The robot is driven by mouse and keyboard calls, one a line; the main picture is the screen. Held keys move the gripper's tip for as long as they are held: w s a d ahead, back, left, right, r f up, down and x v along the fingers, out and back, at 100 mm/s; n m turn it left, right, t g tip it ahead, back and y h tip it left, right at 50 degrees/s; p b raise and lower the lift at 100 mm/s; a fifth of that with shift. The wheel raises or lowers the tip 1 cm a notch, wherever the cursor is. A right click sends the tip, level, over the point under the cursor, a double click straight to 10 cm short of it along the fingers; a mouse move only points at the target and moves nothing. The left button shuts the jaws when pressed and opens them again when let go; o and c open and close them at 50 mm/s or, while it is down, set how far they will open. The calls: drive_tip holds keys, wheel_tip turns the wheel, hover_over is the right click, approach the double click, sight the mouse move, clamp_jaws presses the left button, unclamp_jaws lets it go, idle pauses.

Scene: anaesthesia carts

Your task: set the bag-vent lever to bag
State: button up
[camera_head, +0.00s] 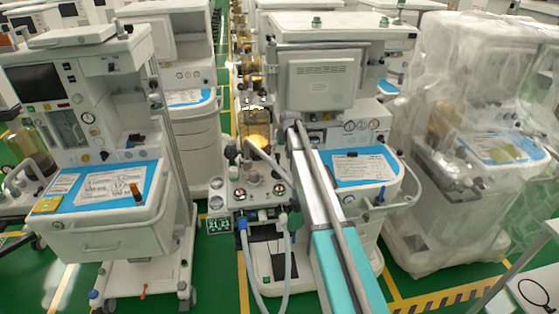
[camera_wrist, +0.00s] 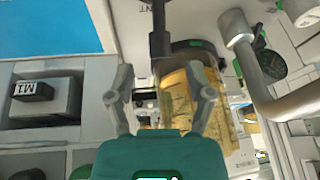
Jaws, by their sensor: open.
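In the wrist view a black lever (camera_wrist: 159,38) with a thick end hangs down from the top edge, beside partly cut-off lettering ending in "NT"; it is probably the bag-vent lever. Its upper part is out of the picture, and I cannot tell its setting. My gripper (camera_wrist: 160,84) is open, its two grey fingers apart, with the lever's end showing between and above the fingertips. I see no contact. In the head view my arm reaches to the middle cart (camera_head: 345,60); the lever and gripper are too small or hidden to make out there.
A yellowish canister (camera_wrist: 185,97) lies behind the fingers. A blue panel (camera_wrist: 50,25) and grey block (camera_wrist: 40,100) are at the left. Pale hoses (camera_head: 288,260) hang by the middle cart.

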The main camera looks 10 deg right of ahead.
sight(278, 153)
drive_tip(key=shift+b+x, duration=2.05)
drive_tip(key=shift+x, duration=0.5)
clamp_jaws()
